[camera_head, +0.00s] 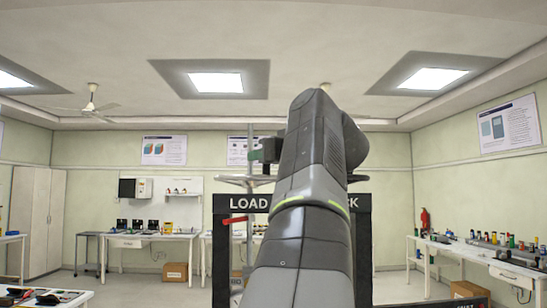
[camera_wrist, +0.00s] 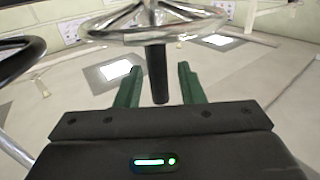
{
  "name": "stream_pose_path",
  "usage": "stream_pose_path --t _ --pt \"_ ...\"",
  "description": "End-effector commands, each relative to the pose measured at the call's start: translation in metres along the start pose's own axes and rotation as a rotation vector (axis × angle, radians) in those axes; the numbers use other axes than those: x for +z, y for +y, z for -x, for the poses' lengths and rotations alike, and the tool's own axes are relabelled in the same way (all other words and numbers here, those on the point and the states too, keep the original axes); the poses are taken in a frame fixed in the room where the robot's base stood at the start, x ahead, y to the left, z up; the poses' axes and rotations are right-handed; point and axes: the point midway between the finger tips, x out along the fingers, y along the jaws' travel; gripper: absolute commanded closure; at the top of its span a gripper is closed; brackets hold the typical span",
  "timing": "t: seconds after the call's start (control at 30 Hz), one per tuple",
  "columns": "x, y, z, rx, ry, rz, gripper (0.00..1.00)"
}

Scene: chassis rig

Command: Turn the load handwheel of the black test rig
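The black test rig (camera_head: 363,250) stands ahead in the head view, with part of a white "LOAD" label showing; my arm covers its middle. In the wrist view a chrome handwheel (camera_wrist: 205,27) with spokes crosses the top, and a black handle (camera_wrist: 157,78) sticks out from it. My gripper (camera_wrist: 158,86) is open, its green fingers on either side of this handle with gaps showing. How deep the handle sits between them is hard to tell. In the head view my gripper (camera_head: 264,151) is just above a thin, edge-on wheel (camera_head: 236,180), left of my arm.
A dark wheel rim (camera_wrist: 22,50) shows at the left of the wrist view. A red lever (camera_head: 235,220) sits on the rig's left side. Benches with equipment stand along the back (camera_head: 150,237) and right (camera_head: 470,250) walls. Open floor lies left of the rig.

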Motion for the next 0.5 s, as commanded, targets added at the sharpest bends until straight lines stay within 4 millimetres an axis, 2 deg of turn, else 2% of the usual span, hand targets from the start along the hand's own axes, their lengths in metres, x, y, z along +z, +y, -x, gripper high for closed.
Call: stream_pose_path --t 0.27,0.5 --pt "0.001 0.001 0.007 0.003 0.0 0.0 0.65" --pt "0.002 0.002 0.037 0.005 0.0 0.001 0.65"
